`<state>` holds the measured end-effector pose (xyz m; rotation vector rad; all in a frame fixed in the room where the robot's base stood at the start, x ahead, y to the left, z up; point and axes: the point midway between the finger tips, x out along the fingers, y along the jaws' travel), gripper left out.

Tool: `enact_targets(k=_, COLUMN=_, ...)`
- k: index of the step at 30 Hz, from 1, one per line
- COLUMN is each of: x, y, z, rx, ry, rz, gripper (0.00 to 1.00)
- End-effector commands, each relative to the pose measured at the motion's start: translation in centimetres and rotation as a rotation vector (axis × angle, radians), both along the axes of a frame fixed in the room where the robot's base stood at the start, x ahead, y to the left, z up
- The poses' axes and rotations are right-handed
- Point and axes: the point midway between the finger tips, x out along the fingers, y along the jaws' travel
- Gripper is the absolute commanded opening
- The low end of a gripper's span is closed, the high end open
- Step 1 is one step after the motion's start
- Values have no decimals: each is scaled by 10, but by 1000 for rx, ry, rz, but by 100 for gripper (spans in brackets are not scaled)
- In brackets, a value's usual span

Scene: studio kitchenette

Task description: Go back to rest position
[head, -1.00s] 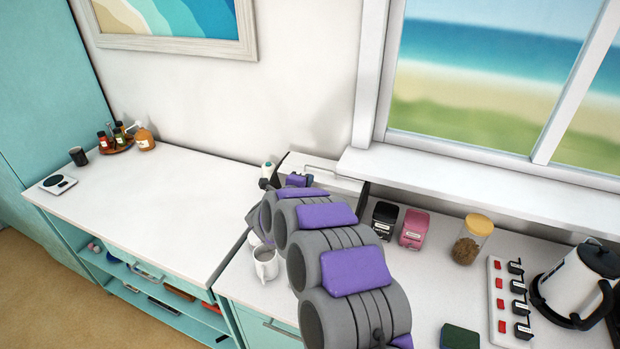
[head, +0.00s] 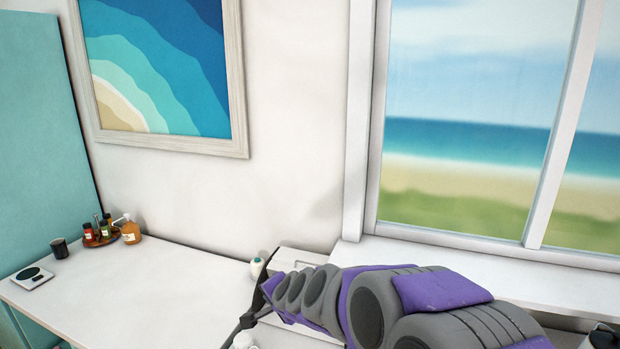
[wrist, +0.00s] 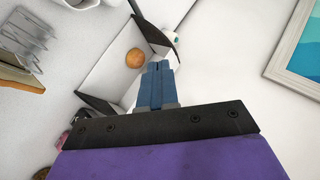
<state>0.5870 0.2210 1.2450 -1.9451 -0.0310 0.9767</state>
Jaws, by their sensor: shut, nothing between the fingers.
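My gripper (wrist: 159,66) shows in the wrist view, its two blue fingers pressed together with nothing between them. Its tips are in front of a white open box (wrist: 112,70) with a round orange-brown thing (wrist: 135,58) at it. In the head view my purple and grey arm reaches from the lower right toward the centre left, above the counter. The fingers are not clear there.
The left white counter (head: 150,290) is mostly clear. A dark cup (head: 59,248), a scale (head: 31,278) and a tray of bottles (head: 110,235) stand at its far left. A window sill (head: 480,275) runs behind my arm. A wire rack (wrist: 28,38) shows in the wrist view.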

Motion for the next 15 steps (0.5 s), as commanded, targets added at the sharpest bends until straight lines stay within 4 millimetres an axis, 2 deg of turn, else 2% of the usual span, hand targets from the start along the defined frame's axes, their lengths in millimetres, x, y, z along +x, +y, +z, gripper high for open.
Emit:
enact_targets(k=1, x=-21, y=-10, z=2, rx=-45, ry=18, rz=59, gripper=0)
enact_targets(k=5, x=-84, y=-36, z=-7, rx=-176, ry=101, rz=227, gripper=0)
enact_targets(k=8, x=-133, y=-62, z=-16, rx=-278, ry=169, rz=339, gripper=0)
enact_targets(k=14, x=-243, y=-129, z=-38, rx=-471, ry=358, rz=537, gripper=0)
enact_targets(k=15, x=-266, y=-143, z=-43, rx=-506, ry=403, rz=568, gripper=0)
